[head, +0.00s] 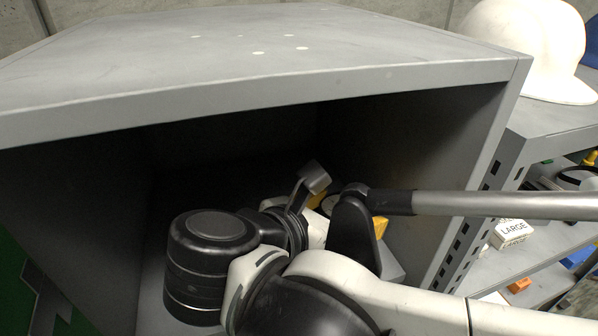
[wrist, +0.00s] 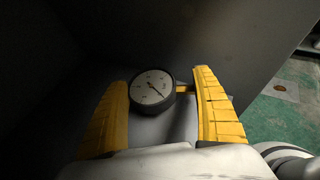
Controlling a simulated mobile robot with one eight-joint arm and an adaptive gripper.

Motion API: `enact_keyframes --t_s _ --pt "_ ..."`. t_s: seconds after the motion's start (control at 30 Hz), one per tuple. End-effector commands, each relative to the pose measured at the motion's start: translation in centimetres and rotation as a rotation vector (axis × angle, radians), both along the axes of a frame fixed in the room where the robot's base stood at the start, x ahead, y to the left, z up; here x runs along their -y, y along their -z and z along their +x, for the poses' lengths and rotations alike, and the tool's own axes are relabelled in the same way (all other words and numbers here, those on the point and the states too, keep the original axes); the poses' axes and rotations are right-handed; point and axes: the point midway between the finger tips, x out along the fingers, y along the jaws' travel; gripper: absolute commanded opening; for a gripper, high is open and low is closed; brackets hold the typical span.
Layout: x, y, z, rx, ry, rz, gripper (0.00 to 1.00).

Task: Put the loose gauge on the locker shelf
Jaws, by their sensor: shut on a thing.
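The loose gauge (wrist: 152,90) has a round white dial in a black rim. In the wrist view it sits between the yellow fingers of my gripper (wrist: 161,80), which is shut on it, with its dial toward the camera. In the head view my arm reaches into the open grey locker (head: 250,85). Yellow finger parts show deep inside, near the right wall. My arm hides most of the gauge there. A grey surface (wrist: 180,128) lies behind the gauge in the wrist view; I cannot tell whether the gauge touches it.
The locker's top edge and side walls close in around my arm. A white hard hat (head: 528,45) stands on a grey rack at right. The rack's lower shelf holds a white box marked LARGE (head: 512,232) and other items. Green floor (wrist: 280,120) shows at right in the wrist view.

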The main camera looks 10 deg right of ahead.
Motion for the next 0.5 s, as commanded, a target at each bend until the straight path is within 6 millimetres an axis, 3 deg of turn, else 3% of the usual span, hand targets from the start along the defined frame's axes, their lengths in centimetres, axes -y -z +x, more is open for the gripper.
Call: enact_keyframes --t_s 0.5 --pt "-3.0 0.2 15.1 0.000 0.003 -0.001 0.42"
